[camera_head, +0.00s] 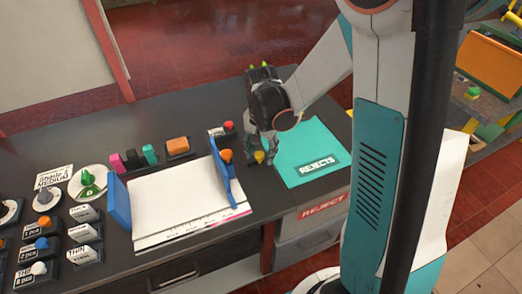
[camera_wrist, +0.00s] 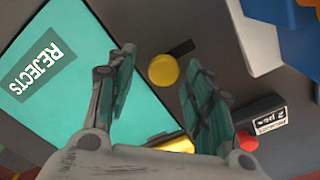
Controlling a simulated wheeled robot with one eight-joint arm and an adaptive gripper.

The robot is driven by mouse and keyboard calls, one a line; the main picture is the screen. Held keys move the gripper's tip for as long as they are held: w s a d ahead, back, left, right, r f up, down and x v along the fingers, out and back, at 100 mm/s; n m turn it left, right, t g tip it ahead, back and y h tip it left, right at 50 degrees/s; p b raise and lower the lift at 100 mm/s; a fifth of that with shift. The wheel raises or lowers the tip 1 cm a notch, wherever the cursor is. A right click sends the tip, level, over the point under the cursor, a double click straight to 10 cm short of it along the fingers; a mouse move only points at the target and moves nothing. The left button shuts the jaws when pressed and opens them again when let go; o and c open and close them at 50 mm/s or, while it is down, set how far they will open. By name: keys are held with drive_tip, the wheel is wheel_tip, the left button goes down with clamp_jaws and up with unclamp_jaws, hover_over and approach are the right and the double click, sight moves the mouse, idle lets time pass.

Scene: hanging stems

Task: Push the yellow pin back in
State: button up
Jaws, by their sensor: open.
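The yellow pin (camera_head: 259,157) stands by the left edge of the teal REJECTS mat, its round yellow head up. In the wrist view its head (camera_wrist: 163,71) shows between my fingertips, with a dark strip beside it. My gripper (camera_head: 261,149) points down over the pin from behind. In the wrist view my gripper (camera_wrist: 158,66) is open, its two fingers apart on either side of the yellow head. I cannot tell whether a finger touches the pin, or how far the pin sticks out.
The teal REJECTS mat (camera_head: 301,141) lies right of the pin. A blue upright plate (camera_head: 219,176) with an orange knob (camera_head: 226,156) stands close on the left, beside a paper stack (camera_head: 180,205). A red knob (camera_head: 229,125) on a dark labelled block is behind it.

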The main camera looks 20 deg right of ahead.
sight(261, 154)
wheel_tip(261, 154, up, 12)
idle(0.5)
idle(0.4)
